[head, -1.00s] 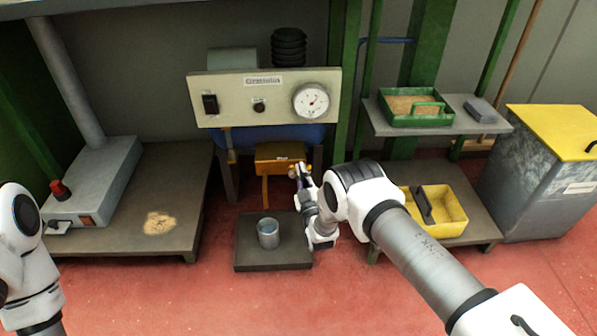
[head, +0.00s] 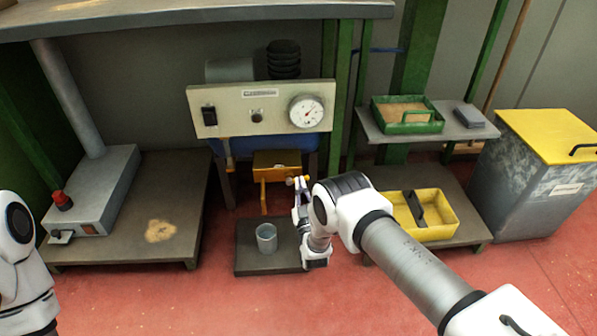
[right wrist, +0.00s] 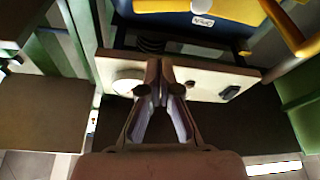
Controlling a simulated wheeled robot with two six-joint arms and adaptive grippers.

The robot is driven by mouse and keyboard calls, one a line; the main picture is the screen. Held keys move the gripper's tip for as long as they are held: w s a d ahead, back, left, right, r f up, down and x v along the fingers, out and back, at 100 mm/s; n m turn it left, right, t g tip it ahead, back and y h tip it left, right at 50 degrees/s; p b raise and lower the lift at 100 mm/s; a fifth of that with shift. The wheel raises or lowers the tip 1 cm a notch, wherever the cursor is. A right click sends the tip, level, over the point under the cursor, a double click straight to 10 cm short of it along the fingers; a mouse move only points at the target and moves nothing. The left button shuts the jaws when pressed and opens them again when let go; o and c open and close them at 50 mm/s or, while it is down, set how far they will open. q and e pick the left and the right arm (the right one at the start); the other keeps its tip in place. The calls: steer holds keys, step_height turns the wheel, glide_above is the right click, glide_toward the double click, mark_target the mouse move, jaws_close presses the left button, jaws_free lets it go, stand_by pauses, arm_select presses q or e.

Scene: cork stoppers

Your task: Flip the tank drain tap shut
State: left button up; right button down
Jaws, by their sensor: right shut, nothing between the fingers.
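The blue tank (head: 310,160) is under the grey panel, with a yellow-orange box (head: 277,160) at its front. A yellow drain tap (head: 264,198) shows below the box, with a piece hanging down and a bar running right. In the right wrist view yellow tap parts (right wrist: 285,25) show at the upper right, apart from the fingers. My right gripper (head: 299,186) is at the right end of the bar; whether it touches cannot be told. In the wrist view my right gripper (right wrist: 160,90) is shut and empty. My left arm shows at the left edge, its gripper out of view.
A metal cup (head: 266,237) stands on a dark low platform (head: 265,262) below the tap. The panel (head: 262,93) with its gauge overhangs the tap. A yellow tray (head: 440,228) and a grey bin (head: 530,185) are at right.

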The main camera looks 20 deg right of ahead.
arm_select(q)
step_height(320, 180, up, 2)
steer(key=shift+r+p, duration=0.1)
steer(key=shift+p, duration=0.6)
arm_select(e)
steer(key=v, duration=0.5)
steer(key=shift+s, duration=0.1)
steer(key=shift+r, duration=0.1)
